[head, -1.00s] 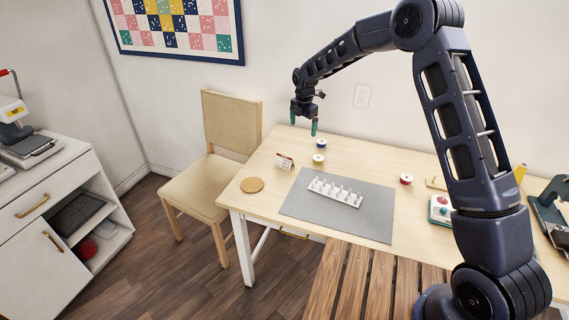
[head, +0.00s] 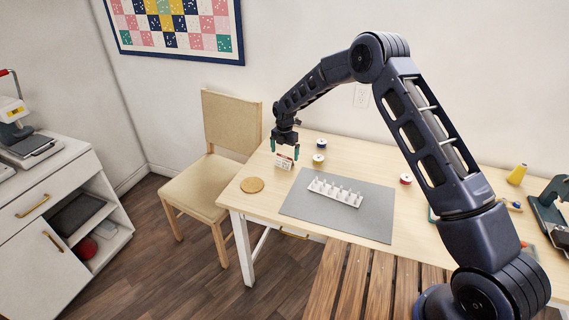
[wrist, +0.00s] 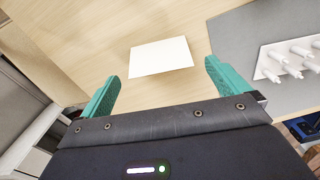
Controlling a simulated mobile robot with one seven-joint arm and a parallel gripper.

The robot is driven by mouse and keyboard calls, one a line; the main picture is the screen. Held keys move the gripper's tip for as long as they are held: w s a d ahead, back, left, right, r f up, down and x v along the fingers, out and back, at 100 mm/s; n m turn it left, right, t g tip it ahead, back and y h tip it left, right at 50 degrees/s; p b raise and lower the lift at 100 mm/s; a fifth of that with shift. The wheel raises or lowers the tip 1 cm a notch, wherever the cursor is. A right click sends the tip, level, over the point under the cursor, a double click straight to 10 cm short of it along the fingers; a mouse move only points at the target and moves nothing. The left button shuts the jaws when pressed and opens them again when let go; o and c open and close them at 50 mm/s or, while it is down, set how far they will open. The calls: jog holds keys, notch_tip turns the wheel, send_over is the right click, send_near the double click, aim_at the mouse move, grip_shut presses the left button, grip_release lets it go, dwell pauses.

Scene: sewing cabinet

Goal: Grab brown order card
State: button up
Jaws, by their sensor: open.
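The order card (head: 284,163) is a small whitish card with brown-red marks, standing on the light wood table (head: 232,200) near its left end. In the wrist view it shows as a pale blank card (wrist: 160,57), lying ahead of and between the fingertips. My gripper (head: 284,149) is open, with its teal fingers pointing down above the card, one to each side in the head view. It also shows at the bottom of the wrist view (wrist: 163,72), with nothing held.
A round cork coaster (head: 252,185) lies left of the card. A blue spool (head: 320,142) and a yellow spool (head: 318,160) stand to its right. A grey mat (head: 300,205) bears a white peg rack (head: 335,193). A red spool (head: 405,179) stands farther right. A chair (head: 190,185) stands left of the table.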

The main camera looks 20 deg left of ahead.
aim_at(285, 160)
jog(key=shift+f, duration=2.55)
jog(key=c, duration=1)
